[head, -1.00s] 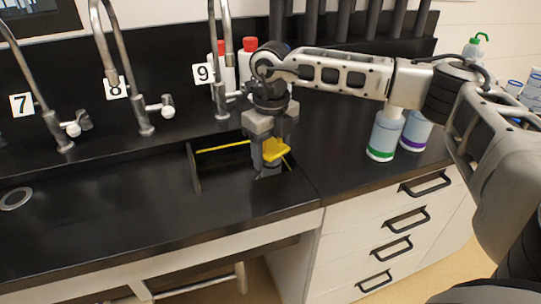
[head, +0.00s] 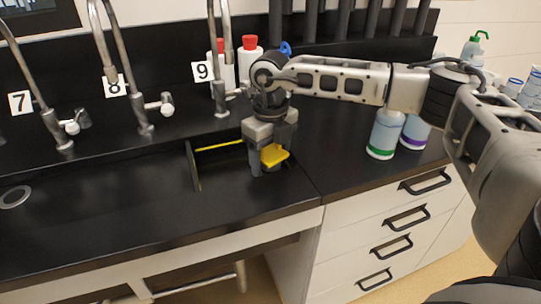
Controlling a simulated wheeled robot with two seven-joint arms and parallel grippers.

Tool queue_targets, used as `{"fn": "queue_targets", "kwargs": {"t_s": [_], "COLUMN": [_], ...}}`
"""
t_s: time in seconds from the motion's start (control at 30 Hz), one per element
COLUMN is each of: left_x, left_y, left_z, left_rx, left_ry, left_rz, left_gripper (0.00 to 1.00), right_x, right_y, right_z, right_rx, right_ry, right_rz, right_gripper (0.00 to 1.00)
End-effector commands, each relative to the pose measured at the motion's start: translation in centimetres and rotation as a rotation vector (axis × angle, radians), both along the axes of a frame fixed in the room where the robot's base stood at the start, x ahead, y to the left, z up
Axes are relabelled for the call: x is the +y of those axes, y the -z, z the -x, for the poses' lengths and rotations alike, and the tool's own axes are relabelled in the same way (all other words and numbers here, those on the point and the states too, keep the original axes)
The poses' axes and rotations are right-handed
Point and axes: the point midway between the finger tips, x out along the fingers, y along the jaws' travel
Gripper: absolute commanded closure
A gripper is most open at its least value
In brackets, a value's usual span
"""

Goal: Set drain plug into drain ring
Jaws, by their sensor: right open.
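My right gripper (head: 270,155) is open and points down into the right end of the black sink, below tap 9. A yellow piece (head: 274,155) shows between and behind its fingers. A small dark grey part shows low beside the fingers; I cannot tell whether it is the drain plug or whether the fingers touch it. My left gripper is out of view.
Taps 7 (head: 62,128), 8 (head: 145,115) and 9 (head: 220,95) stand along the back. Green-banded (head: 384,135) and purple-banded (head: 416,132) bottles stand on the right counter. The black surface between divider and ring looks clear.

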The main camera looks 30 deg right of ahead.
Motion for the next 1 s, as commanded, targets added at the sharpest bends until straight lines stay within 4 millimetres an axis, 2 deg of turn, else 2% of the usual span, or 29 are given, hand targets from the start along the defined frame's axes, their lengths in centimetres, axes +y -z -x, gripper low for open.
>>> {"fn": "queue_targets", "kwargs": {"t_s": [0.07,0.17,0.4,0.6,0.8,1.0], "left_x": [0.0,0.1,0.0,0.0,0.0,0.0], "left_y": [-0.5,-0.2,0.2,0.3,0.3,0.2], "left_z": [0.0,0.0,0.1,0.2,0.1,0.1], "left_rx": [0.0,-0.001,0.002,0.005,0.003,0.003], "left_ry": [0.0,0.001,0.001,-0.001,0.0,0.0], "left_rz": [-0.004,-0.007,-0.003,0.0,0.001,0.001], "left_gripper": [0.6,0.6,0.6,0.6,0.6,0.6], "right_x": [0.0,0.0,0.0,0.0,0.0,0.0], "right_y": [-0.8,-1.9,-7.1,-10.8,-12.4,-12.6], "right_z": [0.0,-0.1,-0.1,-0.1,0.0,0.0], "right_rx": [-0.001,-0.003,-0.006,-0.003,-0.001,0.0], "right_ry": [0.0,0.001,0.0,0.0,-0.001,-0.001], "right_rz": [0.0,-0.001,-0.001,0.0,0.0,0.0], "right_gripper": [0.35,0.35,0.35,0.35,0.35,0.35]}}
